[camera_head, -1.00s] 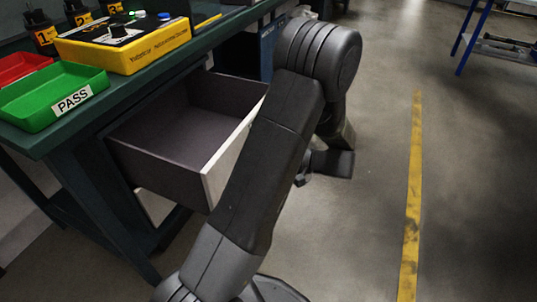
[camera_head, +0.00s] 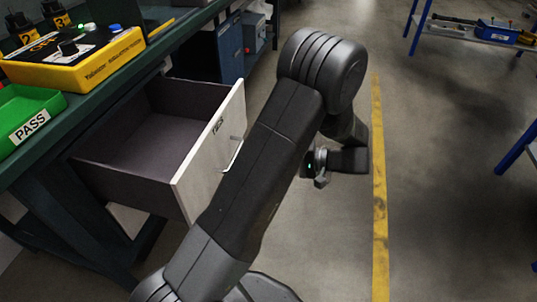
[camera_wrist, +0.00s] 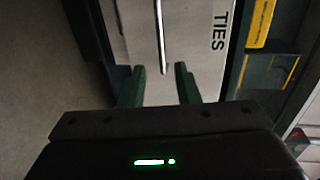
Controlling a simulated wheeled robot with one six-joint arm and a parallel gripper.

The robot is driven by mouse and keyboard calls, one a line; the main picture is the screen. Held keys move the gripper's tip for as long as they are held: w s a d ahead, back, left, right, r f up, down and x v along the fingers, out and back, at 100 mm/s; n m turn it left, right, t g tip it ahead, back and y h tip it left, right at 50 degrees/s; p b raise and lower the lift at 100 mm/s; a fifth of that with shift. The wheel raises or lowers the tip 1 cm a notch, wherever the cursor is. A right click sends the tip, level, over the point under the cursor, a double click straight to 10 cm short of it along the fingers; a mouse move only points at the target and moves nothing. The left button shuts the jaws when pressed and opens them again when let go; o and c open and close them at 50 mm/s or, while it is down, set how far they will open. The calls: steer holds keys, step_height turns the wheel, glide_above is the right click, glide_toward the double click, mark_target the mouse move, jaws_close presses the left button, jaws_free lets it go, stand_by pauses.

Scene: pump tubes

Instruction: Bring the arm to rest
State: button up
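My arm crosses the middle of the head view, with its elbow raised and its wrist folded down on the far side. My gripper (camera_wrist: 160,84) shows in the wrist view as two dark green fingers, apart with nothing between them. In the head view its fingers are mostly hidden behind the arm. A drawer (camera_head: 205,150) under the bench stands pulled out and looks empty. Its pale front with a metal handle (camera_head: 234,155) is just left of my arm. In the wrist view the handle (camera_wrist: 160,35) and the label "TIES" lie beyond the fingertips, apart from them.
A dark green bench (camera_head: 95,98) on the left carries a yellow control box (camera_head: 75,62) and a green PASS tray (camera_head: 28,118). A blue-legged rack (camera_head: 480,35) stands at the back right. Open grey floor with a yellow line (camera_head: 380,200) lies right of my arm.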

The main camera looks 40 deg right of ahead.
mark_target(235, 156)
stand_by(0.3)
steer(key=b+x, duration=0.4)
steer(key=x, duration=1)
steer(key=shift+s, duration=0.1)
steer(key=shift+w+a, duration=0.25)
steer(key=shift+w, duration=0.15)
